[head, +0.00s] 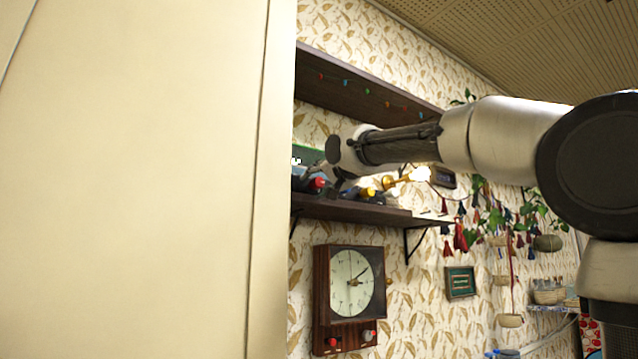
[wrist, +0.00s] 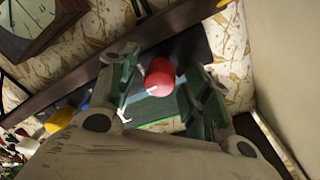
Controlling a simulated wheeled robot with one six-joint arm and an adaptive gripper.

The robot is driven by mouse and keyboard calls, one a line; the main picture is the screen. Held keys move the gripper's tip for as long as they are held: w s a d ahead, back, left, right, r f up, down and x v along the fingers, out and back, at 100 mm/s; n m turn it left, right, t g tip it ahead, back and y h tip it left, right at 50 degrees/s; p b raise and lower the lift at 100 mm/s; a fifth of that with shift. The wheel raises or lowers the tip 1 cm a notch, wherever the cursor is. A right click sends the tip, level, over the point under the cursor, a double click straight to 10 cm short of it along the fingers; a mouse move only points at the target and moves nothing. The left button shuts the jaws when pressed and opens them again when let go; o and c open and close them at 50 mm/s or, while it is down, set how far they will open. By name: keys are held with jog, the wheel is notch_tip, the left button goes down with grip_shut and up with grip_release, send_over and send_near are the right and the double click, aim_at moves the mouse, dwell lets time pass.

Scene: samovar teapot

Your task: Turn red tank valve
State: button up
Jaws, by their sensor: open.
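The red tank valve (head: 318,183) is a small red knob at the left of a dark wall shelf in the head view. In the wrist view the red valve (wrist: 160,77) has a small white mark and lies between the fingers of my gripper (wrist: 162,68). The fingers are spread on either side of it, with what looks like a gap on each side. In the head view my gripper (head: 345,183) is beside the valve at the shelf and partly hidden by my wrist. The tank behind the valve is mostly hidden.
A yellow knob (head: 368,192) and a brass-coloured item (head: 400,179) are to the right on the lower shelf (head: 350,210). An upper shelf (head: 360,93) is above. A clock box (head: 349,298) hangs below. A large cream panel (head: 130,180) fills the left.

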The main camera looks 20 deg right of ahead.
jog(key=c, duration=1)
jog(key=shift+n, duration=0.4)
jog(key=n, duration=0.3)
jog(key=shift+n, duration=0.4)
jog(key=n, duration=0.4)
jog(key=shift+n+t, duration=0.3)
jog(key=n, duration=0.4)
jog(key=shift+a+f+n+y, duration=0.1)
jog(key=shift+n+y, duration=0.3)
jog(key=n, duration=0.4)
jog(key=shift+y, duration=0.3)
jog(key=shift+n, duration=0.5)
